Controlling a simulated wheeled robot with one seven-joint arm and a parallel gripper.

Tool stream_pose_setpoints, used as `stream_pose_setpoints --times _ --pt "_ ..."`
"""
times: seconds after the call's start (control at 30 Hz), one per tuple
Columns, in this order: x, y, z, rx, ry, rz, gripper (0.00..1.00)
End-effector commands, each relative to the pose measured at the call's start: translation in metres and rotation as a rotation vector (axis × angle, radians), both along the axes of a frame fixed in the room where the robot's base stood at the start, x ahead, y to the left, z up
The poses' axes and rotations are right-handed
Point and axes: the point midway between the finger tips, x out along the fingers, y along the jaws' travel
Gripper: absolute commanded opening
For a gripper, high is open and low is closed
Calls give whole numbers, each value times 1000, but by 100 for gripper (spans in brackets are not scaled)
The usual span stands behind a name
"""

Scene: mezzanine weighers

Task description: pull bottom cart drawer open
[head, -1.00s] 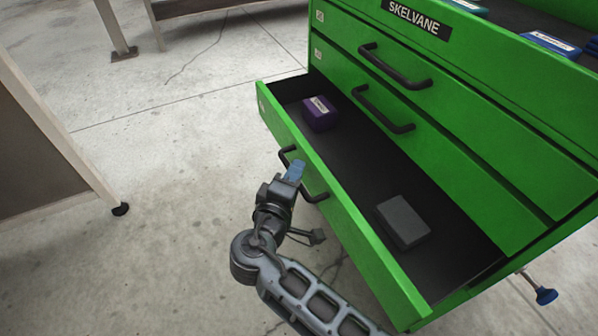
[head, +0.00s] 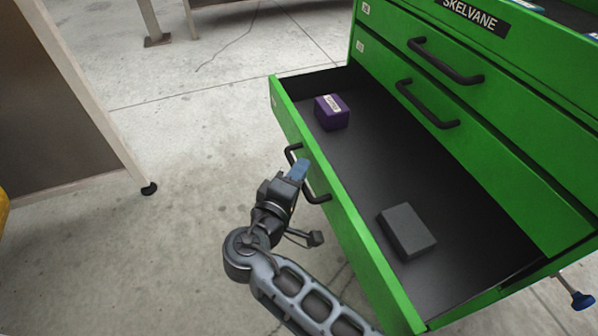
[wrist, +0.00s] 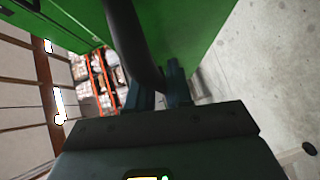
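The green cart's bottom drawer (head: 352,245) stands well open in the head view, its dark inside showing. Its black bar handle (head: 318,198) is on the front face. My gripper (head: 298,171) is at the middle of this handle, its blue fingertips partly hiding it. In the wrist view the handle (wrist: 132,45) runs between the two fingers (wrist: 158,88), which look closed around it. A purple box (head: 331,113) and a dark grey block (head: 406,231) lie in the drawer.
Two upper drawers with black handles (head: 445,62) (head: 427,104) are shut. A table or panel with a caster (head: 149,188) stands at the left. Concrete floor (head: 200,235) between it and the drawer is clear. A blue-knobbed foot (head: 581,299) sticks out at the lower right.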

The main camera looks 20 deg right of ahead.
Motion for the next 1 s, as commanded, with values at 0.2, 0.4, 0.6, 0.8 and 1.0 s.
stream_pose_setpoints --times 0.2,0.4,0.6,0.8,1.0 --pt "0 0 -1 0 1 0 39" --pt "0 0 0 0 0 0 39" --pt "-12 13 3 0 -1 3 39" --pt "-36 36 8 0 1 3 39" --pt "-52 51 10 1 0 2 39"
